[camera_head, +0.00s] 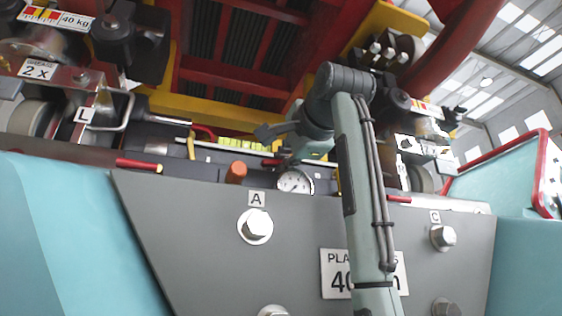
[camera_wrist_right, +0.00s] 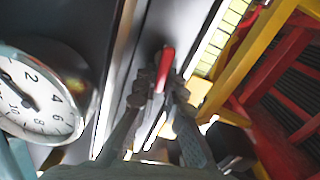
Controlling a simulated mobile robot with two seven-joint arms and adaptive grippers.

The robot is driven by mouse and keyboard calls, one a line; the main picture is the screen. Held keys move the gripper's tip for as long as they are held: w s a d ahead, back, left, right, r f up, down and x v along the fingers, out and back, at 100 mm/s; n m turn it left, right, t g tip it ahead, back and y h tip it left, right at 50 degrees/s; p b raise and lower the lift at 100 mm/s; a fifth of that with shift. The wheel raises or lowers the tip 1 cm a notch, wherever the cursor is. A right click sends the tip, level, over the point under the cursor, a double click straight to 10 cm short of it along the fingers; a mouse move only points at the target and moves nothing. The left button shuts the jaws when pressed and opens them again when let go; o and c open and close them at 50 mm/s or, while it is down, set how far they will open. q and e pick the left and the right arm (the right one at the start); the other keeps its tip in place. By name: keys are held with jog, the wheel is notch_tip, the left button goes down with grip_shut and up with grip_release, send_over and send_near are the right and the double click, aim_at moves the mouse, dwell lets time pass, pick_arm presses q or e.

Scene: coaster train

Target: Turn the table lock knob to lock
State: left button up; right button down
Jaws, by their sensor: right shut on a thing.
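A narrow red-tipped handle (camera_wrist_right: 165,68) stands between the two dark fingers of my right gripper (camera_wrist_right: 161,90) in the right wrist view; it appears to be the lock knob. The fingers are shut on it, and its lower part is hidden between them. In the head view my right gripper (camera_head: 284,156) reaches down behind the grey front panel, just above a round white dial gauge (camera_head: 295,181). The knob's lock marking cannot be made out. My left gripper is not in view.
The dial (camera_wrist_right: 38,92) is close to the left of the fingers in the wrist view. An orange cap (camera_head: 236,172) stands left of the gauge. A grey panel (camera_head: 190,235) with large bolts fills the front. Red and yellow framework (camera_head: 235,75) rises behind.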

jog(key=shift+f+m, duration=0.15)
jog(key=shift+m, duration=0.55)
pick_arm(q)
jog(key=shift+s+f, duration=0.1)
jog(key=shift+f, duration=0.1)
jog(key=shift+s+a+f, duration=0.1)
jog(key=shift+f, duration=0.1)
pick_arm(e)
jog(key=shift+m, duration=0.3)
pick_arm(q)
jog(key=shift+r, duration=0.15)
pick_arm(e)
jog(key=shift+f, duration=0.1)
jog(key=c, duration=1.6)
grip_release()
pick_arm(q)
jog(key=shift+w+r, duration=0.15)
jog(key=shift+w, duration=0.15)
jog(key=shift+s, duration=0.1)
